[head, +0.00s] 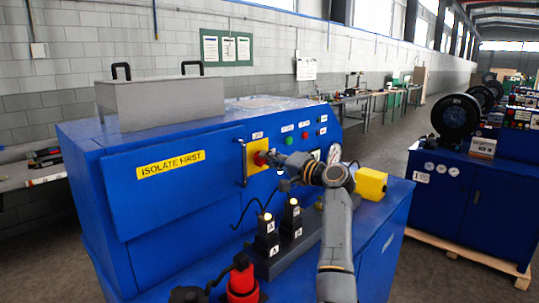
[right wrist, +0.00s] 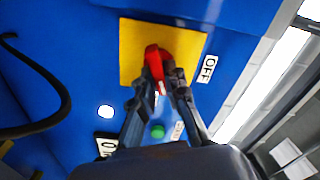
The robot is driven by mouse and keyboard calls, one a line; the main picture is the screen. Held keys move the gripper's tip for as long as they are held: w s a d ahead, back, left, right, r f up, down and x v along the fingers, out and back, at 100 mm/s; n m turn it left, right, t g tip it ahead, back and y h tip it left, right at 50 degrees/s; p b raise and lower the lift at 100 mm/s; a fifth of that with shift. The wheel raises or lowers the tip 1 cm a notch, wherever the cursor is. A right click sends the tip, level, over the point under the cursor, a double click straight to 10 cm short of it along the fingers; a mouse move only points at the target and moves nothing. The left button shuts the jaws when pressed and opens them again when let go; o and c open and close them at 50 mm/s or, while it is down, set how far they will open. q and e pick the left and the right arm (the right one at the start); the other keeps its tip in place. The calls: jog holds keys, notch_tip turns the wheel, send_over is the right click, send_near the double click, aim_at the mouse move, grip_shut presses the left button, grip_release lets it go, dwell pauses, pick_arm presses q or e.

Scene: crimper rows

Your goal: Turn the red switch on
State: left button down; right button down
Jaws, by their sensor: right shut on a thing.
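The red switch (head: 261,158) sits on a yellow plate (head: 253,148) on the front of the blue machine. It also shows in the right wrist view (right wrist: 155,62) on its yellow plate (right wrist: 130,45). My right gripper (head: 268,158) is shut on the switch, its two fingers (right wrist: 161,82) on either side of the red handle. An OFF label (right wrist: 207,69) is beside the plate. Another label (right wrist: 107,147) is partly hidden by the fingers. The fingers cover part of the handle, so I cannot tell its exact setting. My left gripper is not in view.
A green button (right wrist: 158,131) and a white round light (right wrist: 106,111) are close to the gripper. A black handle (head: 243,163) stands left of the switch. Black blocks (head: 267,240) and a red-and-black part (head: 242,282) stand on the ledge below.

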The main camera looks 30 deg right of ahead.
jog(key=m+p, duration=0.3)
jog(key=m, duration=0.2)
jog(key=shift+f+m, duration=0.1)
jog(key=shift+m, duration=0.2)
dwell(0.4)
jog(key=c, duration=1.4)
grip_release()
jog(key=shift+o, duration=0.2)
jog(key=v, duration=1.2)
jog(key=shift+d+f, duration=0.1)
